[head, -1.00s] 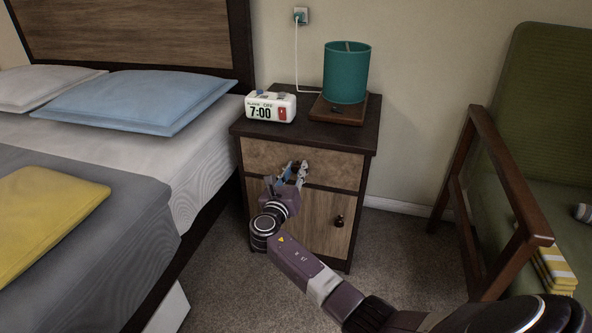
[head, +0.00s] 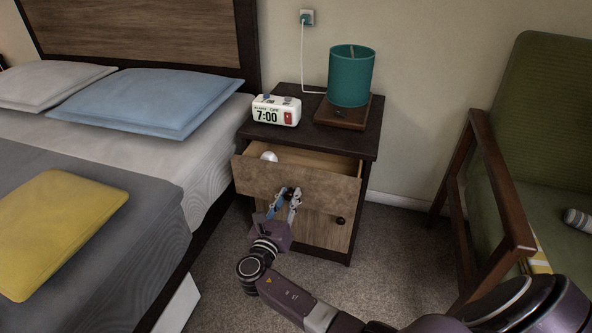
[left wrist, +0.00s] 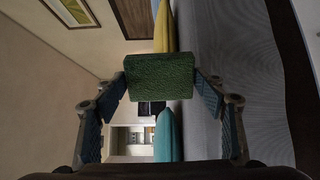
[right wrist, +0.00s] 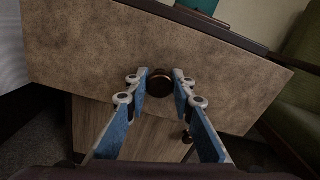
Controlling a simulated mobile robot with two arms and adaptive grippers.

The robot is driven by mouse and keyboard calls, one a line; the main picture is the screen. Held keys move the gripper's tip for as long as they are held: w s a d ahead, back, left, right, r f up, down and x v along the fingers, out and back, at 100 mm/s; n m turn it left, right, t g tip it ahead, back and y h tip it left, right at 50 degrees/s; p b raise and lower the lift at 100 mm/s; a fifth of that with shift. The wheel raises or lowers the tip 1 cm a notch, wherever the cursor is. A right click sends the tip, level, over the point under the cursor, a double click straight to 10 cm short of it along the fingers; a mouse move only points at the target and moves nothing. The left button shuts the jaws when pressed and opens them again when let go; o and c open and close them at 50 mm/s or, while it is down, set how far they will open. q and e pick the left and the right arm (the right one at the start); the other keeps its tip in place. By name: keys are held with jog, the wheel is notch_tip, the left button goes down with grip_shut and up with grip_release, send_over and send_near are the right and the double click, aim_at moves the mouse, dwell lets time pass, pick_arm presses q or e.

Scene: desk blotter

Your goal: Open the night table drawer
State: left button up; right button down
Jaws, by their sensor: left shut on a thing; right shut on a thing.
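The night table (head: 325,136) stands beside the bed. Its drawer (head: 325,186) is partly pulled out, with the open gap showing behind its front panel. A small white rounded thing (head: 269,157) shows inside. My right gripper (head: 288,193) is at the drawer front; in the right wrist view its fingers are shut on the dark round drawer knob (right wrist: 160,83). My left gripper (left wrist: 160,84) shows only in the left wrist view, shut on a green textured block (left wrist: 160,68).
A white alarm clock (head: 277,110) and a teal lamp (head: 350,77) stand on the night table. The bed (head: 150,155) is close on the left, a green armchair (head: 545,120) on the right. Carpet (head: 390,235) is clear between table and chair.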

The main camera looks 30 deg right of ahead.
jog(key=p+v, duration=0.5)
jog(key=v, duration=1)
jog(key=shift+s+a, duration=0.15)
jog(key=c, duration=1.6)
grip_release()
jog(key=shift+v, duration=3.75)
